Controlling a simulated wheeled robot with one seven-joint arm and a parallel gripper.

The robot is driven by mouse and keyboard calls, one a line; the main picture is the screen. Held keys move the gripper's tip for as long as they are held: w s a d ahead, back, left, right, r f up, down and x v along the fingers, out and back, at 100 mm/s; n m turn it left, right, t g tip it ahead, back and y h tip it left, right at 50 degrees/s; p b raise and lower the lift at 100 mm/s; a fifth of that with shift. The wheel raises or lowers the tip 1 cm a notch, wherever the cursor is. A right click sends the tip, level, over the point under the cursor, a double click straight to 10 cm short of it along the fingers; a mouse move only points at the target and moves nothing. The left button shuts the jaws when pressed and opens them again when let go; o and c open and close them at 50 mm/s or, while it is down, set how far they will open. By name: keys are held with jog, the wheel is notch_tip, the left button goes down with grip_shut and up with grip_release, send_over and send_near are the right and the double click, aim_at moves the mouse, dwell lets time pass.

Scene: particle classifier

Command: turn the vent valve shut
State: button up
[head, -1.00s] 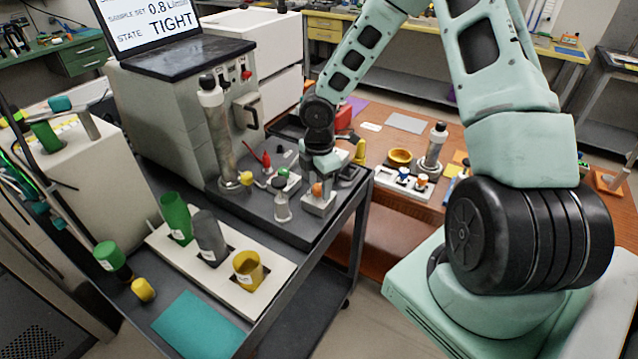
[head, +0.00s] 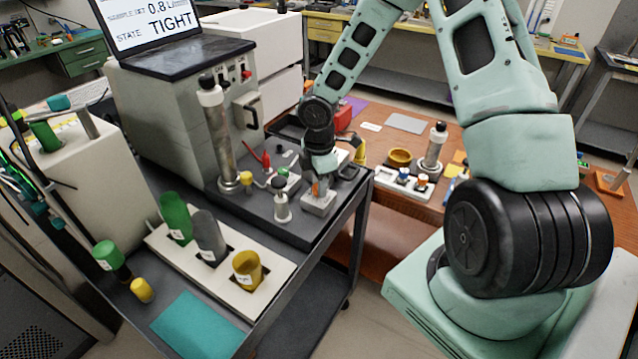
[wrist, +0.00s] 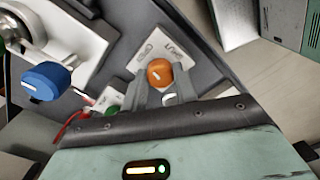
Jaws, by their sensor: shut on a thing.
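The vent valve appears to be the orange knob (wrist: 160,72) on a pale labelled block (wrist: 178,50); the small lettering is hard to read. In the head view the block (head: 318,205) sits near the right end of the cart top, with the orange knob (head: 316,189) partly hidden by my fingers. My gripper (wrist: 165,84) is shut on the orange knob, a finger at either side. A short white mark shows on the knob. In the head view my gripper (head: 321,184) points down onto the block.
A tall metal column (head: 219,140) rises farther left. A blue knob (wrist: 45,80) shows left in the wrist view. The screen (head: 150,25) reads STATE TIGHT.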

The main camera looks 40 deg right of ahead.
jog(key=m, duration=0.4)
jog(key=shift+b, duration=0.4)
jog(key=m, duration=0.4)
jog(key=shift+b, duration=0.3)
jog(key=m, duration=0.4)
jog(key=shift+m+b, duration=0.3)
jog(key=shift+m, duration=1.7)
jog(key=o, duration=1)
notch_tip(320, 180, up, 17)
jog(key=shift+r+b, duration=0.2)
jog(key=shift+b, duration=0.6)
jog(key=shift+a, duration=0.1)
